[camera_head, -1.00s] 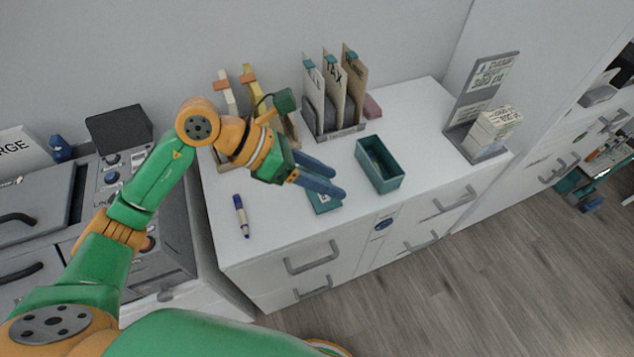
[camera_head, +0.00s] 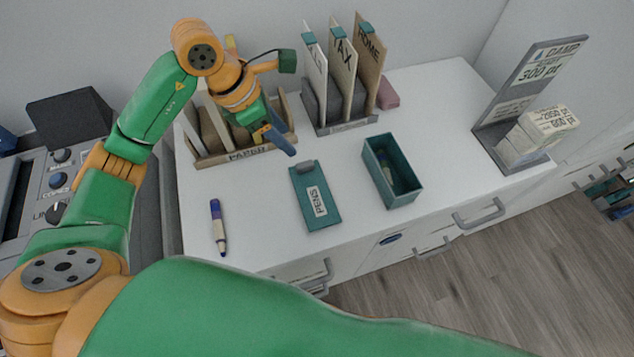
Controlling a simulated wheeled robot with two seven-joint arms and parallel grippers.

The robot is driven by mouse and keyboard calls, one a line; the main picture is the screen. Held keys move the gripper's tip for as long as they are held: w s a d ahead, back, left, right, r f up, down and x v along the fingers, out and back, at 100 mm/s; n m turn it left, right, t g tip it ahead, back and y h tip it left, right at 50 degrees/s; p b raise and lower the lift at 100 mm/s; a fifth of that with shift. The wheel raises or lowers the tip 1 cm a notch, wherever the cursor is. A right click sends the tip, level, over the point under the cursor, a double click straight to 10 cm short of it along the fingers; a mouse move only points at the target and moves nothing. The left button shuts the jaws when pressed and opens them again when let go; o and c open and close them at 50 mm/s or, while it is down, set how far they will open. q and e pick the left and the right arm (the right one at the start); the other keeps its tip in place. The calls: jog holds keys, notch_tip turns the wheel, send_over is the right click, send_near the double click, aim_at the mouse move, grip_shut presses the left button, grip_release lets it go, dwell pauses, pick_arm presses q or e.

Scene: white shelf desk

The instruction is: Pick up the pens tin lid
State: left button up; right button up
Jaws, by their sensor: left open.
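The pens tin lid (camera_head: 314,196) is a flat teal plate with a white "PENS" label and a grey grip at its far end. It lies on the white desk top. The open teal tin (camera_head: 391,170) stands just right of it, with something lying inside. My left gripper (camera_head: 283,144) is open and empty above the desk, up and left of the lid's grey grip and apart from it. Its fingers point down toward the right. My right gripper is not in view.
A blue and beige marker (camera_head: 218,228) lies left of the lid. A wooden tray labelled "PAPER" (camera_head: 240,155) stands behind, under my left gripper. A file rack (camera_head: 345,125), a pink block (camera_head: 388,94) and a sign stand (camera_head: 490,135) line the back and right. Desk around the lid is clear.

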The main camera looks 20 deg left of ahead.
pick_arm(q)
jog(key=b, duration=0.3)
send_near(304, 163)
notch_tip(304, 163, down, 2)
jog(key=x, duration=0.3)
jog(key=p+x, duration=0.1)
jog(key=x, duration=0.2)
jog(key=shift+d+r, duration=0.15)
jog(key=shift+d, duration=0.25)
jog(key=shift+w+d+f, duration=0.1)
jog(key=shift+w+f, duration=0.1)
jog(key=shift+f, duration=0.25)
grip_shut()
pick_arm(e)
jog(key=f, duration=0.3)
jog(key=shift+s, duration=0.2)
